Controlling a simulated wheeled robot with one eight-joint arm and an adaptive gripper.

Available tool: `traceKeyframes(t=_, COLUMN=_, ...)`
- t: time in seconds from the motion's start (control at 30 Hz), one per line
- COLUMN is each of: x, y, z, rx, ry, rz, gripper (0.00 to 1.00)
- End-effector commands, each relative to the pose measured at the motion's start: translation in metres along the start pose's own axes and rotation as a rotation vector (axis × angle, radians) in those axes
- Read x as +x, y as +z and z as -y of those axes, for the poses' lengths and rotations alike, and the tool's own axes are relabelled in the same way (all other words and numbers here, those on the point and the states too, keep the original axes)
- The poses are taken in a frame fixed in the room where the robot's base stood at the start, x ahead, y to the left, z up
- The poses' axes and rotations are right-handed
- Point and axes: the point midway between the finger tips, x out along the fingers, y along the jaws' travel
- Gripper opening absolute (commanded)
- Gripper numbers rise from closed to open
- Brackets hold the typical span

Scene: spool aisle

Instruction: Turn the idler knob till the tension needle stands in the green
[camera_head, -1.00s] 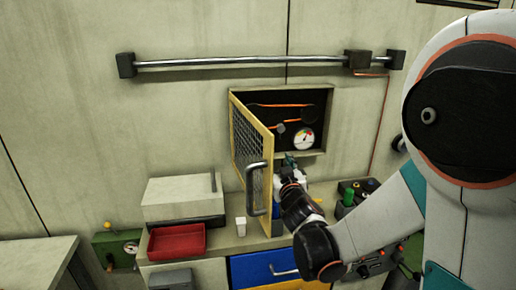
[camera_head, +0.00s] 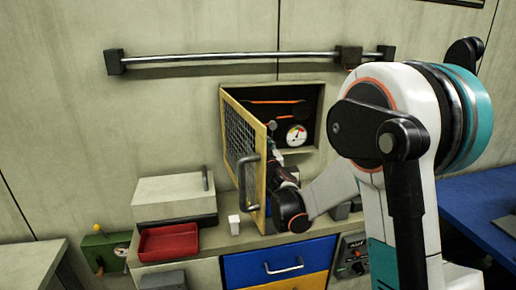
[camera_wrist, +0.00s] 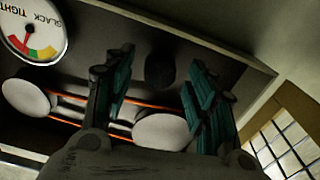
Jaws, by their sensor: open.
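The idler knob (camera_wrist: 160,68) is a dark round knob in the shaded wall box, between my open fingers and ahead of them; I see no contact. It also shows, small and grey, in the head view (camera_head: 272,125). My gripper (camera_wrist: 157,90) is open and empty, with a teal finger on each side. The white tension gauge (camera_wrist: 33,30) shows upside down at the wrist view's top left, with SLACK and TIGHT lettering. The gauge also shows in the head view (camera_head: 296,135).
The yellow-framed mesh door (camera_head: 243,160) stands open left of my arm, close beside it. Pale pulleys (camera_wrist: 160,132) carry an orange belt in the box. A red tray (camera_head: 168,243) and small white block (camera_head: 234,224) lie on the counter to the left.

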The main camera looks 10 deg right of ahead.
Motion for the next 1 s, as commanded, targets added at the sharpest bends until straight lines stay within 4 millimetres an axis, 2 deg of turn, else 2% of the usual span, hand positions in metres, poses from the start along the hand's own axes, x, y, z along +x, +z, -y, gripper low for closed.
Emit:
traceKeyframes(t=0.2, x=0.017, y=0.0, z=0.0, rx=0.0, ry=0.0, rz=0.0, gripper=0.51)
traceKeyframes(t=0.5, x=0.019, y=0.0, z=0.0, rx=0.0, ry=0.0, rz=0.0, gripper=0.51)
traceKeyframes(t=0.57, x=0.019, y=0.0, z=0.0, rx=0.0, ry=0.0, rz=0.0, gripper=0.4)
traceKeyframes(t=0.7, x=0.019, y=0.0, z=0.0, rx=0.0, ry=0.0, rz=0.0, gripper=0.08)
traceKeyframes(t=1.0, x=0.019, y=0.0, z=0.0, rx=-0.014, ry=0.0, rz=0.0, gripper=0.07)
